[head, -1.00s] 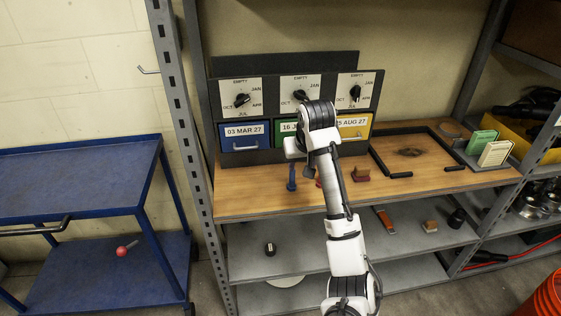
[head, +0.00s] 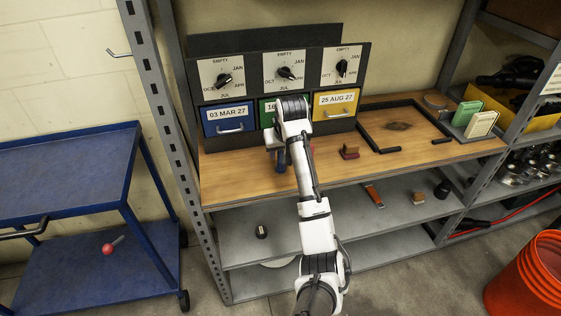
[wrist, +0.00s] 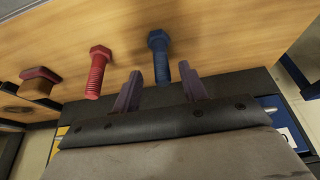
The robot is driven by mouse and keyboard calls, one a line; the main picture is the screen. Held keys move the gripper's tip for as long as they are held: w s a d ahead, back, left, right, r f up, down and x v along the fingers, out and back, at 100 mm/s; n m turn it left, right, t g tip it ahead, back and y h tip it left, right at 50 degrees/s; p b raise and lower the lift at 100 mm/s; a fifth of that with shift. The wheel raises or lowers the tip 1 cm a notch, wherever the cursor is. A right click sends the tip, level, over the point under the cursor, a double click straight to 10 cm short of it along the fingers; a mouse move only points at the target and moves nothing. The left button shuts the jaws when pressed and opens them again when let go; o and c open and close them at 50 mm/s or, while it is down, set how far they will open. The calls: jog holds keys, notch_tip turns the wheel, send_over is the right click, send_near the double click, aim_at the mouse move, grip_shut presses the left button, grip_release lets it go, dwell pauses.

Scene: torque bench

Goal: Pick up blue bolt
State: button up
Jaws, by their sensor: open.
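In the head view the blue bolt (head: 281,160) is partly hidden by my gripper (head: 276,146).
A reddish-brown block (head: 350,151) and a black frame (head: 388,150) lie to the right on the wooden top. Blue, green and yellow drawers (head: 229,115) with dials stand close behind. A blue cart (head: 75,205) stands left, an orange bucket (head: 520,285) right.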

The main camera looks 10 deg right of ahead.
aim_at(280, 158)
jog(key=p+x, duration=0.1)
jog(key=x, duration=0.3)
jog(key=shift+w+a+f+p, duration=0.1)
jog(key=shift+f+p, duration=0.2)
jog(key=shift+f, duration=0.1)
grip_shut()
